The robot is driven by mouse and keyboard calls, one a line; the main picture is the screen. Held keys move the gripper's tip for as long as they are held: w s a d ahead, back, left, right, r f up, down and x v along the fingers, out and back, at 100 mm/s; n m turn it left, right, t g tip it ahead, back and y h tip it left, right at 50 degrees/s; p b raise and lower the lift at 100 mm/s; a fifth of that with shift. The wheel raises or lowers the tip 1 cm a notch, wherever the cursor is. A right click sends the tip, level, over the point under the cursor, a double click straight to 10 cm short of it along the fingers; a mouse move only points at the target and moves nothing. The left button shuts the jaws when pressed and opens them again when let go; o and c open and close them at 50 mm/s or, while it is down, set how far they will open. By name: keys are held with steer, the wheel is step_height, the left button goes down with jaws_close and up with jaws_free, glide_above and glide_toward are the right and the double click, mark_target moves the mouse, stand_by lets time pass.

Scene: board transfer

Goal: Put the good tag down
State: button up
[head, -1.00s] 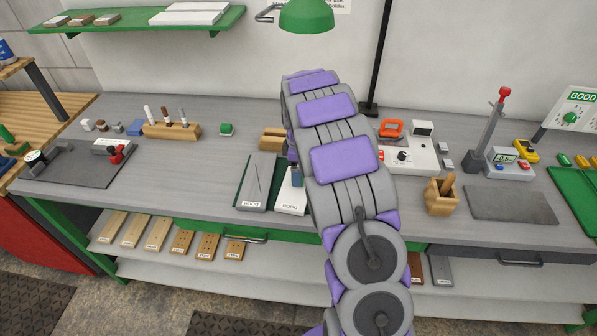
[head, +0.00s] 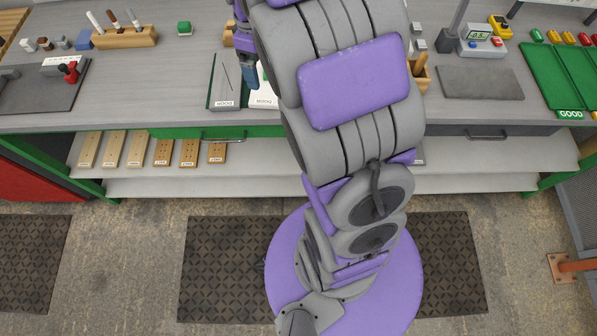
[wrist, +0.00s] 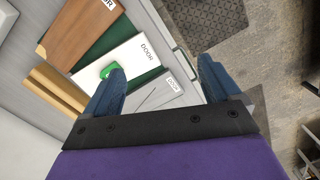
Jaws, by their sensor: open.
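A small green tag (wrist: 108,71) lies on a white board marked DOOR (wrist: 133,52) in the wrist view; its printing cannot be read. My gripper (wrist: 162,70) is open, with its blue fingers spread above the boards. The left finger is beside the tag and partly overlaps it in the picture. Nothing shows held between the fingers. In the head view my gripper (head: 249,76) is over the white board (head: 263,98), and my arm hides much of that area. The tag cannot be seen there.
A grey board (head: 225,80) lies beside the white one, on a green mat (wrist: 98,52). At the right are a dark mat (head: 482,82) and a green tray (head: 548,75) with a GOOD label (head: 570,114).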

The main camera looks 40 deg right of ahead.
steer(key=s+a+r+m, duration=0.1)
steer(key=s+a+m, duration=0.2)
steer(key=s, duration=1.1)
steer(key=s+a+m+g, duration=0.1)
steer(key=s+a+m, duration=0.2)
steer(key=s, duration=1.1)
steer(key=a, duration=0.3)
steer(key=shift+s+a+r+m, duration=0.3)
steer(key=shift+r, duration=0.05)
